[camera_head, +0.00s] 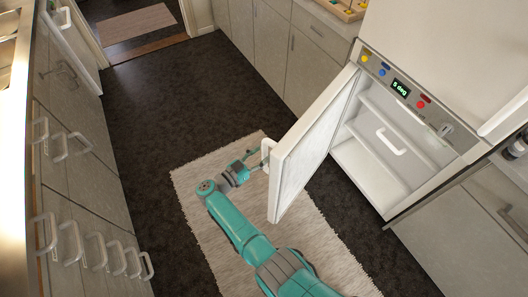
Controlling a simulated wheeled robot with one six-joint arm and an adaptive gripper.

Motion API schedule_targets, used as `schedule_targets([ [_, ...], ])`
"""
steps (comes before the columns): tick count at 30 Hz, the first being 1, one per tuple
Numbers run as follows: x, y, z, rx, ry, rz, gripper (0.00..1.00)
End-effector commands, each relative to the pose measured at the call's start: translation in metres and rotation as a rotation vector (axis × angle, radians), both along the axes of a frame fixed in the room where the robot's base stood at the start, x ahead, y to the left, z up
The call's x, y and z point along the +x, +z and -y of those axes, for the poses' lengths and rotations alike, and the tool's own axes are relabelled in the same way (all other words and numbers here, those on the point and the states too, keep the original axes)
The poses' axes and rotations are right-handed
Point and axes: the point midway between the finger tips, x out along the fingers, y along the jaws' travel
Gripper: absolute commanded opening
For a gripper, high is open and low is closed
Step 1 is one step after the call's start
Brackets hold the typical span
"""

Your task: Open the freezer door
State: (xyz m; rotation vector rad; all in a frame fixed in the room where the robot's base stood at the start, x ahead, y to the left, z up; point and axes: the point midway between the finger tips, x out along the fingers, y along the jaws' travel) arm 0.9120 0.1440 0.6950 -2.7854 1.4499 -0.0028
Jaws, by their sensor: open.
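The freezer door (314,141) is white and stands wide open, swung out to the left from the white freezer (378,168). Its white handle (266,150) is on the door's outer face, near the free edge. My gripper (257,160) is open beside the handle, on the outer side of the door. The fingertips are small and partly hidden by the handle and door, so I cannot tell whether they touch it. Inside the freezer, a white drawer with a handle (391,142) and shelves show.
A control panel (400,88) with coloured knobs and a lit display is above the opening. Grey cabinets with white handles (84,246) line the left. A beige rug (205,170) lies on the dark floor (180,95), which is clear toward the doorway.

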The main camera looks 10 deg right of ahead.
Motion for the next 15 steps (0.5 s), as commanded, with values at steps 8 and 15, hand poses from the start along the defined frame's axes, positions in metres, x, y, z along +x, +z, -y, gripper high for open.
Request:
schedule_targets([
  [8, -0.032, 0.000, -0.048, 0.000, 0.004, 0.000, 0.50],
  [15, -0.050, 0.001, -0.073, 0.000, 0.002, 0.000, 0.50],
])
